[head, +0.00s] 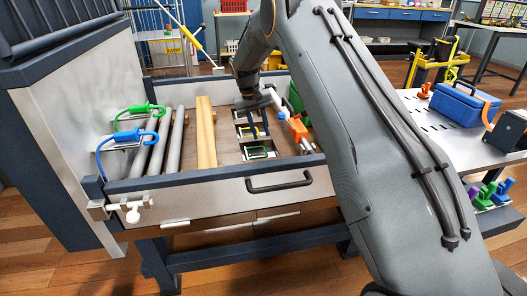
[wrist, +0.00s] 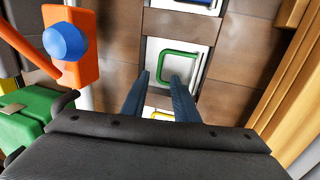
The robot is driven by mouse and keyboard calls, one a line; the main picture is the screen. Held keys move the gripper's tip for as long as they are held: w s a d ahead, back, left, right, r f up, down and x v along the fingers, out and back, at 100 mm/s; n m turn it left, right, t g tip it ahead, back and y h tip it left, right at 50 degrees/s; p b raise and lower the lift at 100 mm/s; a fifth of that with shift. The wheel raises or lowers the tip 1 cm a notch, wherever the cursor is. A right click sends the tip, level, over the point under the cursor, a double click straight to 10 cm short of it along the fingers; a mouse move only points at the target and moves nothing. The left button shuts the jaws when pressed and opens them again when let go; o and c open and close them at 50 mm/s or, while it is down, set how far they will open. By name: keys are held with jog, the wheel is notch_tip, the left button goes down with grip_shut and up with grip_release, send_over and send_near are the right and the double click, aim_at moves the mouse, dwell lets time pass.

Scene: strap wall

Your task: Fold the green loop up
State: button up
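The green loop (wrist: 180,66) is a rounded rectangular ring on a pale plate in the wrist view. It looks like it lies flat against the plate. In the head view the green loop (head: 258,153) is the nearest one showing in the strip of plates inside the bench tray. My gripper (wrist: 160,78) is open and empty. Its two blue-grey fingers point at the lower edge of the green loop, and I cannot tell whether they touch it.
A yellow loop (wrist: 160,113) shows between my fingers and a blue loop (wrist: 203,3) at the top edge. An orange block (wrist: 72,48) with a blue ball and a green box (wrist: 38,118) stand beside the strip. A wooden bar (head: 206,135) runs along its other side.

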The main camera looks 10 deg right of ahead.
aim_at(265, 151)
jog(key=x, duration=0.7)
jog(key=shift+f+b, duration=0.25)
jog(key=shift+b, duration=0.1)
jog(key=shift+c, duration=0.2)
grip_shut()
dwell(0.9)
